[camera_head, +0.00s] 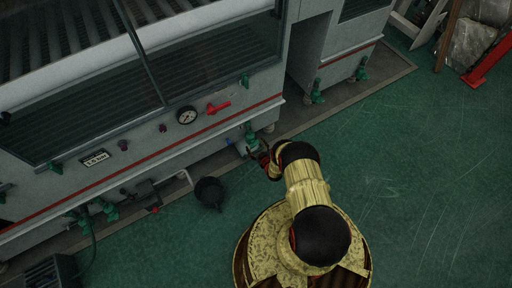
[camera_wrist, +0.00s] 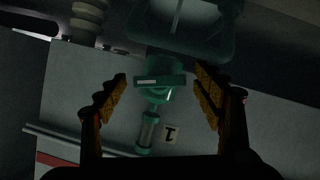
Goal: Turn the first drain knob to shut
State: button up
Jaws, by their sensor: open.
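A green drain knob (camera_wrist: 158,92) with a crossbar handle shows in the middle of the wrist view. A pale mark lies on its bar. A tag (camera_wrist: 170,133) reading "1", seen upside down, is beside its green and clear stem. My gripper (camera_wrist: 161,76) is open, with one finger on each side of the knob and a gap on both sides. In the head view my gripper (camera_head: 265,160) is low by the machine's front, beside a green fitting (camera_head: 250,134); the arm partly hides this spot.
The grey machine (camera_head: 225,128) carries a gauge (camera_head: 187,115), a red lever (camera_head: 218,108) and other green valves (camera_head: 317,92). A black round object (camera_head: 210,192) is left of my gripper. The green floor (camera_head: 420,170) is clear to the right.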

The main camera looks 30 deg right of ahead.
jog(key=shift+c, duration=0.2)
jog(key=c, duration=1.1)
